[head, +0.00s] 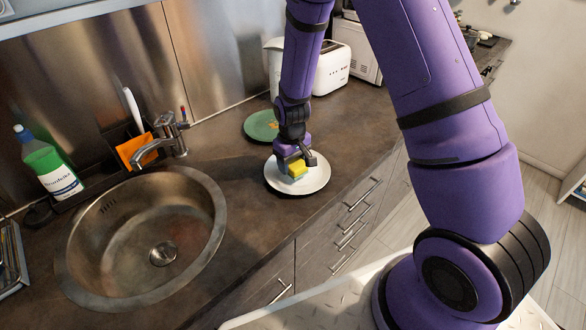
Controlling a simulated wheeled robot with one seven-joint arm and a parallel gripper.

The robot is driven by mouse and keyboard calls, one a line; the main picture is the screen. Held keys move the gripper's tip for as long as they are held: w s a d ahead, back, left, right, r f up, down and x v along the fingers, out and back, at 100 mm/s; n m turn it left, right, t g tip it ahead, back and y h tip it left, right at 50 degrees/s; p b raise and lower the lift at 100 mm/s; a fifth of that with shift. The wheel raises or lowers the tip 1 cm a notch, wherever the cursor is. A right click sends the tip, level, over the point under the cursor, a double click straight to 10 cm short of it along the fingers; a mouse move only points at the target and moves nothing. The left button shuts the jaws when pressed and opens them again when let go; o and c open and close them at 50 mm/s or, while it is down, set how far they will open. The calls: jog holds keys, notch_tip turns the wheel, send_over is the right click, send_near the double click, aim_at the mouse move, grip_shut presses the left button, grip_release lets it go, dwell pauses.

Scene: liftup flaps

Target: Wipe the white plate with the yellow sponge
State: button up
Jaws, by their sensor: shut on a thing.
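The white plate (313,181) lies flat on the dark counter, to the right of the sink. My gripper (297,163) is over the plate's left half, shut on the yellow sponge (298,169). The sponge has a darker greenish lower side and is held low over the plate. I cannot tell whether it touches the plate's surface. The gripper and sponge hide part of the plate's middle and far rim.
A green plate (260,125) with a bit of food lies just behind. The round sink (150,240) with its faucet (165,140), a soap bottle (50,166) and an orange item (133,150) are to the left. A white toaster (333,68) stands farther back.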

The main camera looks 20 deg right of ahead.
jog(key=shift+a+r, duration=0.1)
jog(key=shift+r, duration=2.9)
jog(key=shift+s, duration=0.1)
